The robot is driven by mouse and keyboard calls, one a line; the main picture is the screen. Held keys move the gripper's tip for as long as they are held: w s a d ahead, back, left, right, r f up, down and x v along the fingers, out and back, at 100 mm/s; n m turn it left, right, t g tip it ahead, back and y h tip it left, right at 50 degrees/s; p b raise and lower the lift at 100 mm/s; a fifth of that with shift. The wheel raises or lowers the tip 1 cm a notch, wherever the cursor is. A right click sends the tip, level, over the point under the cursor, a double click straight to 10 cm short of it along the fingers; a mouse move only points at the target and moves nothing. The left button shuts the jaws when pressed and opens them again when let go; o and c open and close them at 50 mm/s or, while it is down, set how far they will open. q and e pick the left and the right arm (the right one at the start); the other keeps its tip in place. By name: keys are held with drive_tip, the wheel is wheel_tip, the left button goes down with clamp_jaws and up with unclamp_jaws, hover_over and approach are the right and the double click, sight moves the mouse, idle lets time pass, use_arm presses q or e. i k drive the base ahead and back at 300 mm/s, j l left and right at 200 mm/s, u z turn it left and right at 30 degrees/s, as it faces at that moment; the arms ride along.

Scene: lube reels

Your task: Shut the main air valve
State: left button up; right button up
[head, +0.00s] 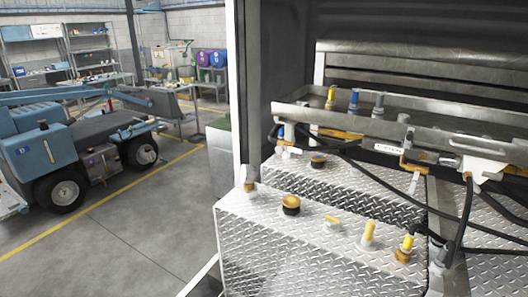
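A brass-yellow valve fitting (407,161) sits at the front edge of the metal tray, right of a small white label plate (388,150) whose lettering is too small to read surely. It looks like the main air valve. A dark upright piece rises from it; I cannot tell whether this is its handle. My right gripper (436,158) appears to come in from the right, with a pale body and dark fingers pointing left. Its fingertips are close to the fitting; contact and finger opening are unclear. My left gripper is not in view.
The metal tray (345,117) holds yellow, blue and grey fittings. Black hoses (467,205) loop at the right. Below are diamond-plate tanks (270,245) with caps and yellow-handled fittings. A white upright post (237,80) stands at the left. A blue vehicle (45,150) is on the floor beyond.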

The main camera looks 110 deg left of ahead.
sight(290, 150)
drive_tip(key=j+u, duration=0.2)
drive_tip(key=u, duration=3.25)
drive_tip(key=l, duration=0.05)
